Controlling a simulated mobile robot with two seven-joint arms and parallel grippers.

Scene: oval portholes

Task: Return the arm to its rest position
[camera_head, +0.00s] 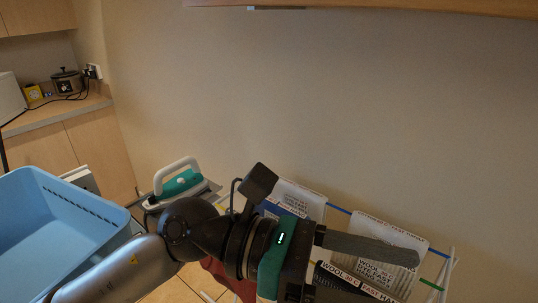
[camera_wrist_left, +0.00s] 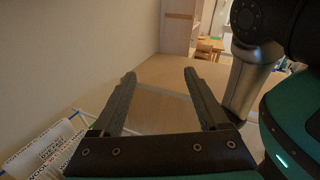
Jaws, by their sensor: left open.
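My left arm comes in from the lower left in the head view. My left gripper (camera_head: 395,275) is open, its fingers pointing right over the labelled white sheets on a rack. In the left wrist view, the left gripper (camera_wrist_left: 160,73) shows two dark fingers spread apart with nothing between them. My right gripper is in neither view.
A blue basin (camera_head: 75,205) stands at the left. A white and green iron (camera_head: 180,182) is behind my arm. Printed white sheets (camera_head: 385,235) lie on the rack (camera_head: 447,270) close under the gripper. A plain wall is behind; a wooden edge (camera_head: 400,8) overhangs at the top.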

